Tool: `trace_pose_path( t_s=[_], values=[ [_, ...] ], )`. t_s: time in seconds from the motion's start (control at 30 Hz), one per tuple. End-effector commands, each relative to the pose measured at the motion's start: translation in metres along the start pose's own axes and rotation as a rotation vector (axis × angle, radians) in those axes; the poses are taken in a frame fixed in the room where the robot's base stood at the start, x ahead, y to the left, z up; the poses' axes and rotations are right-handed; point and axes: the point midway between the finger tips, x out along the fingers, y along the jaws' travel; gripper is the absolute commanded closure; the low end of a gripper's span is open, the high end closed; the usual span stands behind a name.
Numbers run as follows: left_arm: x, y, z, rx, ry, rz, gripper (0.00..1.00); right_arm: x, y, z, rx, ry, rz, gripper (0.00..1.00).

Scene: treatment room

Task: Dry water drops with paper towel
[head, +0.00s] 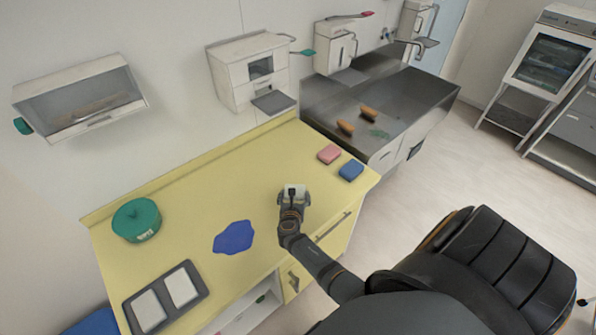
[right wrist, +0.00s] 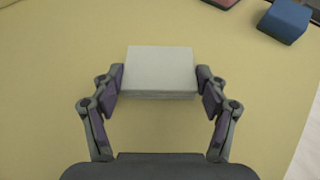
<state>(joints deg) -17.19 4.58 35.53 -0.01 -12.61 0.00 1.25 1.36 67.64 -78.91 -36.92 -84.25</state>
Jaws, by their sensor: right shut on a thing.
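My right gripper (head: 293,196) is shut on a white folded block that looks like paper towel (head: 295,189). In the right wrist view the white block (right wrist: 159,72) is pinched between both fingers (right wrist: 160,88) by its left and right sides, above the yellow counter (right wrist: 45,60). Whether it touches the counter cannot be told. A flat blue patch with a wavy outline (head: 234,237) lies on the counter left of the gripper; I cannot tell if it is water or cloth. No clear drops show. My left gripper is out of view.
Pink (head: 329,154) and blue (head: 351,170) sponges lie at the counter's right end. A green round container (head: 136,220) and a dark tray with two white panels (head: 203,290) are at left. A metal sink (head: 425,92) adjoins. Wall dispensers (head: 240,88) hang behind.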

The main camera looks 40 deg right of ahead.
Motion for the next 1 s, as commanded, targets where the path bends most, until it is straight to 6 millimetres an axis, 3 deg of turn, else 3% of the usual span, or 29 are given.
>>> trace_pose_path(
  t_s=[0.5, 0.77, 1.0],
  values=[
    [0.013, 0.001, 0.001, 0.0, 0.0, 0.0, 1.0, 0.022, 0.024, 0.007, 0.0, 0.003, 0.001, 0.44],
    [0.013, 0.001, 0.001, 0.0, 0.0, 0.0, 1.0, 0.022, 0.025, 0.008, -0.001, 0.003, 0.0, 0.44],
    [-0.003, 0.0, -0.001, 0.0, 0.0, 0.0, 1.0, 0.016, 0.024, 0.024, -0.001, 0.002, 0.0, 0.44]
  ],
)
